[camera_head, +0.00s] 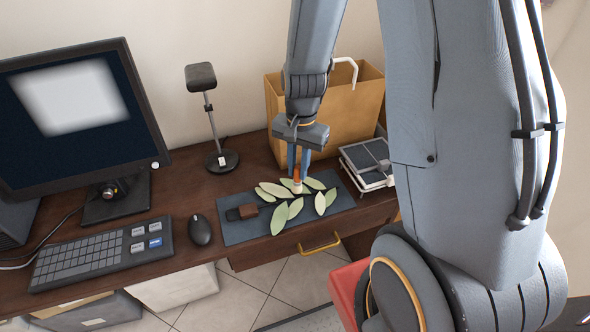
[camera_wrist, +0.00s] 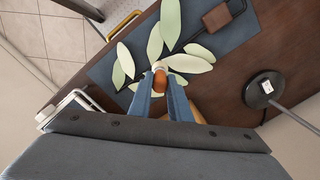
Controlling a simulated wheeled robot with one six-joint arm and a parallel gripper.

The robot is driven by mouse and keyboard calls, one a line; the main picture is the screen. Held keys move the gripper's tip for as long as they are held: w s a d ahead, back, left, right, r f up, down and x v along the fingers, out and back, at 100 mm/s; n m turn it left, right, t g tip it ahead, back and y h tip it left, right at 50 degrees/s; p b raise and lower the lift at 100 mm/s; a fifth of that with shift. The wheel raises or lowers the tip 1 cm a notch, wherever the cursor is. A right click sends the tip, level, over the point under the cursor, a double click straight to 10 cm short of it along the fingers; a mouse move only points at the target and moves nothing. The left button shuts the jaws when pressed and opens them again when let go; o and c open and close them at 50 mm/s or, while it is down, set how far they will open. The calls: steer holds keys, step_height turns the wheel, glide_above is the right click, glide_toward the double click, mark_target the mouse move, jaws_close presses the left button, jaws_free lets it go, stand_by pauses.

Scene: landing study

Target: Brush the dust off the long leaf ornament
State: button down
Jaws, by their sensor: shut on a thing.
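The long leaf ornament (camera_head: 292,205) lies on a dark blue-grey mat (camera_head: 236,232). It has pale green leaves along a dark stem with a brown block at its left end in the head view. The ornament also shows in the wrist view (camera_wrist: 170,22). My gripper (camera_head: 298,169) is pointed down above the leaves, shut on a small brush (camera_head: 296,185) with an orange-brown handle and pale bristles. In the wrist view, the brush (camera_wrist: 160,78) sits between the fingers, its bristles over the leaves near the middle. I cannot tell whether they touch. Dust is too fine to make out.
A black lamp (camera_head: 221,160), a mouse (camera_head: 200,230), a keyboard (camera_head: 90,258) and a monitor (camera_head: 80,95) are left. The desk's front edge is near the mat.

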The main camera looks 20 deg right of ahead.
steer(key=shift+d+r+p, duration=0.1)
steer(key=shift+r+p, duration=1.95)
steer(key=shift+r, duration=0.5)
steer(key=shift+f, duration=0.1)
